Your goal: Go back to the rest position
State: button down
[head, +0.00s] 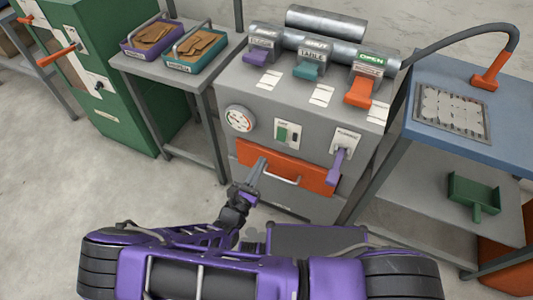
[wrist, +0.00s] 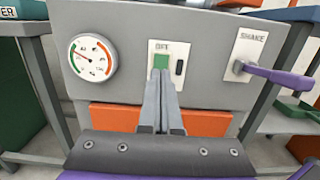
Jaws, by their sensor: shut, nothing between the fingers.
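My gripper (head: 260,167) is shut and empty, in front of the grey machine (head: 262,95). In the head view its fingertips overlap the upper left of the orange drawer front (head: 300,177). In the wrist view the gripper (wrist: 161,78) points at a white switch plate marked OFF, with a green switch (wrist: 160,61). The fingertips cover the lower part of that switch. I cannot tell whether they touch it. The plate also shows in the head view (head: 295,134).
A round gauge (head: 239,119) is left of the switch, and a purple lever (head: 338,164) right. Purple, teal and orange levers line the machine's top. A blue table (head: 455,75) stands right; a grey side table with two trays and a green cabinet (head: 110,95) stand left. Floor lies open at left.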

jog(key=shift+s+a+r, duration=0.1)
jog(key=shift+s+a, duration=0.05)
jog(key=shift+s, duration=0.4)
jog(key=shift+a, duration=0.1)
